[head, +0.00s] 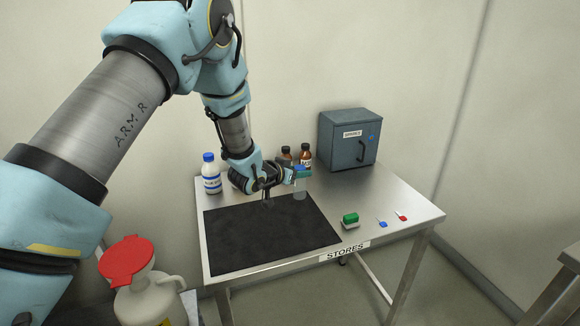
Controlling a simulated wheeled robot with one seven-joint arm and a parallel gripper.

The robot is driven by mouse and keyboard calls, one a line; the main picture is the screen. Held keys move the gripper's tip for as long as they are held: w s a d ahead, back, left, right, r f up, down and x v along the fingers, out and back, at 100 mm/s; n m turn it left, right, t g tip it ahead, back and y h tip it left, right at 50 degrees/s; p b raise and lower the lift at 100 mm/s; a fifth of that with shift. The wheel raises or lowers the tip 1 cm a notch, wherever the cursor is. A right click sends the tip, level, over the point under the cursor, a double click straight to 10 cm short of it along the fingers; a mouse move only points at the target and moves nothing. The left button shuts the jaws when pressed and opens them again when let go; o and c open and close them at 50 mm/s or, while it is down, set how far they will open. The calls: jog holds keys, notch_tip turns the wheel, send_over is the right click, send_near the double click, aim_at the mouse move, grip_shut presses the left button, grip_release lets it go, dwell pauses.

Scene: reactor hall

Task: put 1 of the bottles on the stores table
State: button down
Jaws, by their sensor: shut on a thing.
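The stores table (385,190) is a steel table with a STORES label on its front edge. My gripper (300,174) is over the back part of the table, its fingers pointing right. It is shut on what looks like a small clear bottle (300,193) with a blue top, held upright near the back right edge of the black mat. I cannot tell whether its base touches the table. A white bottle (212,180) with a blue cap stands at the back left. Two brown bottles (305,157) stand at the back, partly hidden behind my gripper.
A black mat (265,240) covers the table's left part. A grey cabinet (345,140) stands at the back right. A jug with a red funnel (150,300) is at lower left.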

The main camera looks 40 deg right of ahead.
aim_at(295, 193)
jog(key=shift+f+b, duration=1.5)
jog(key=shift+f, duration=1.85)
jog(key=shift+f+b, duration=0.35)
jog(key=shift+f, duration=0.05)
jog(key=shift+c, duration=1.8)
grip_release()
jog(key=shift+a, duration=0.1)
jog(key=b+v, duration=0.3)
jog(key=v, duration=0.7)
jog(key=shift+a+r+b, duration=0.2)
jog(key=shift+a+b, duration=0.1)
